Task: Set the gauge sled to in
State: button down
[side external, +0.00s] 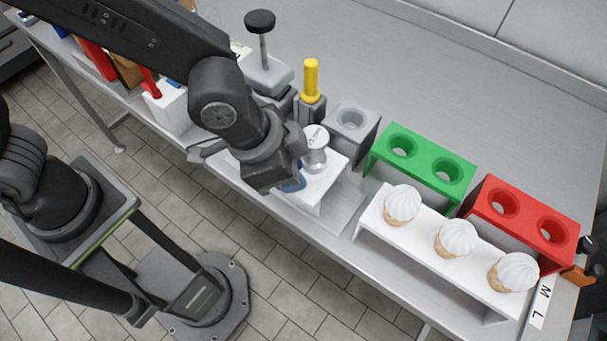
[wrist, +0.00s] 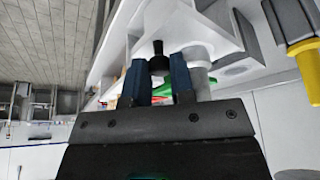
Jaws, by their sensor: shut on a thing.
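My gripper (side external: 292,184) is low at the front edge of the bench, beside a white stand (side external: 322,188) with a silver cylinder (side external: 315,158) on it. In the wrist view its two blue fingertips (wrist: 157,80) are closed on a small black knob (wrist: 158,62), with one finger on each side. The knob's far side and what it joins are partly hidden by the fingers. In the side view my gripper and wrist cover the knob. I cannot tell for sure which part is the gauge sled, or its in mark.
A yellow-handled piece (side external: 311,80), a black-knobbed lever (side external: 260,22) and a grey holed block (side external: 352,119) stand behind. A green rack (side external: 420,166), a red rack (side external: 525,220) and a white rack (side external: 440,262) with 3 cones are to the right.

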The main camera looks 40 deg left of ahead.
jog(key=c, duration=1.3)
grip_release()
jog(key=shift+o, duration=0.2)
jog(key=v, duration=1.4)
